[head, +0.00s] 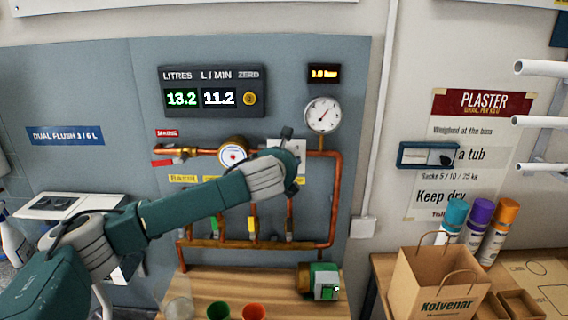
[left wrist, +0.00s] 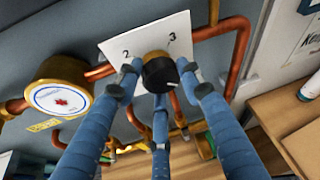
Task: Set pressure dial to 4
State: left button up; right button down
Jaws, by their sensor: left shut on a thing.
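The pressure dial is a black knob (left wrist: 160,74) on a white plate (left wrist: 140,36) marked 2 and 3 in the left wrist view; other numbers are hidden. A small light mark shows at the knob's lower right edge. My left gripper (left wrist: 158,84) is shut on the knob, its blue fingers around it. In the head view my left arm reaches across the pipes to the plate (head: 298,152) and hides the knob. A round pressure gauge (head: 322,115) and a small amber bar display (head: 324,73), digits hard to read, are above. My right gripper is not in view.
Copper pipes (head: 338,195) run around the dial, with a round meter (head: 233,152) to its left. A flow display (head: 211,91) reads 13.2 litres and 11.2 L/min. Cups and a green-sided brass-ended device (head: 322,282) stand on the wooden bench below. A paper bag (head: 440,283) stands at right.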

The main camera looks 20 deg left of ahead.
pick_arm(q)
jog(key=shift+d+f+m, duration=0.15)
jog(key=shift+m, duration=0.25)
jog(key=shift+f+y, duration=0.1)
jog(key=shift+y, duration=0.2)
jog(key=o, duration=1.2)
jog(key=shift+c, duration=0.2)
jog(key=v, duration=1.2)
jog(key=shift+r, duration=0.25)
